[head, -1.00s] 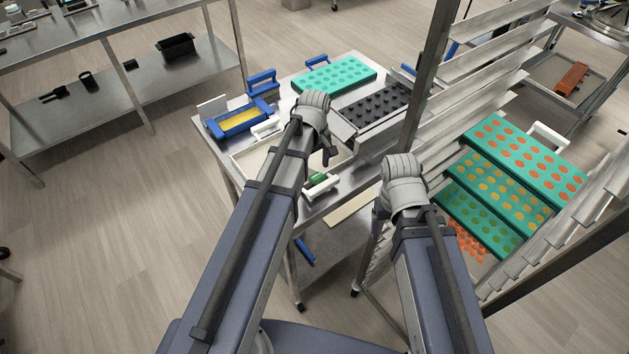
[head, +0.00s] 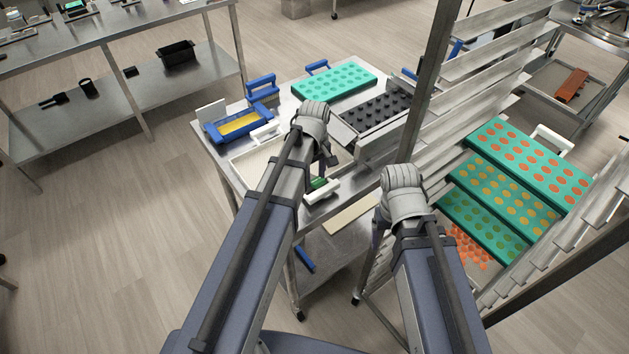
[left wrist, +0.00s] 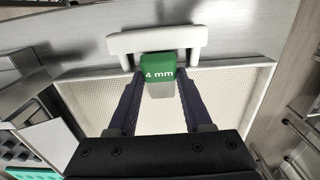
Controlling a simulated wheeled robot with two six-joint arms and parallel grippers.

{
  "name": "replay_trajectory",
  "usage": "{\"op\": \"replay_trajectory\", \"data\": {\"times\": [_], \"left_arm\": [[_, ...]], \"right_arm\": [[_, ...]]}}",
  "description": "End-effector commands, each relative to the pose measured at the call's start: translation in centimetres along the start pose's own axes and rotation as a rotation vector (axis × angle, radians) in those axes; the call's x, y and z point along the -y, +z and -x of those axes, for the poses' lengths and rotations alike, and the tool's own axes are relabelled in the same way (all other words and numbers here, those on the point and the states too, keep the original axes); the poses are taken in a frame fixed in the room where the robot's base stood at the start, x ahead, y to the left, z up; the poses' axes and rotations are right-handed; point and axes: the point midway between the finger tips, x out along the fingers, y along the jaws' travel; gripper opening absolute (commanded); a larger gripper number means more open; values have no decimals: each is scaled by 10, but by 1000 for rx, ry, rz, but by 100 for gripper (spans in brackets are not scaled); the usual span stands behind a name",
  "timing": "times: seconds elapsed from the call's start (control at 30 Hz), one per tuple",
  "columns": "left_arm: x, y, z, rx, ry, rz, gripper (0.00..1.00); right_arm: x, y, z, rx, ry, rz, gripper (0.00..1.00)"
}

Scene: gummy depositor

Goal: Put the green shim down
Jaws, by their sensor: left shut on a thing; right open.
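The green shim (left wrist: 158,67), marked "4 mm", is between the fingers of my left gripper (left wrist: 158,88) in the left wrist view. The gripper is shut on it, over a shallow tray with a pale textured floor (left wrist: 220,100). The shim is close to the tray's white handle (left wrist: 157,41); I cannot tell whether it touches the tray. In the head view the green shim (head: 318,184) shows just below my left gripper (head: 322,165), beside the white handle (head: 321,192). My right gripper (head: 379,225) hangs by the rack post, its fingers mostly hidden.
On the steel table are a teal mold (head: 334,80), a black-studded tray (head: 375,110) and a blue-framed box (head: 238,124). The slatted rack (head: 465,95) with filled teal molds (head: 525,165) stands close on the right. A pale board (head: 350,213) lies on the lower shelf.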

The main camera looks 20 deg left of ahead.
Motion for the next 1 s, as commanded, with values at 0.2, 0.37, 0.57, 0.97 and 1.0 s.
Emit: {"op": "replay_trajectory", "data": {"times": [0.2,0.37,0.57,0.97,1.0], "left_arm": [[0,0,0,0,0,0,0],[0,0,0,0,0,0,0],[0,0,1,0,0,0,0],[0,0,38,0,0,0,0],[0,0,44,0,0,0,0]], "right_arm": [[0,0,0,0,0,0,79],[0,0,0,0,0,0,79],[0,0,1,0,0,0,79],[-4,2,38,0,0,0,79],[-4,3,44,0,0,0,79]]}}
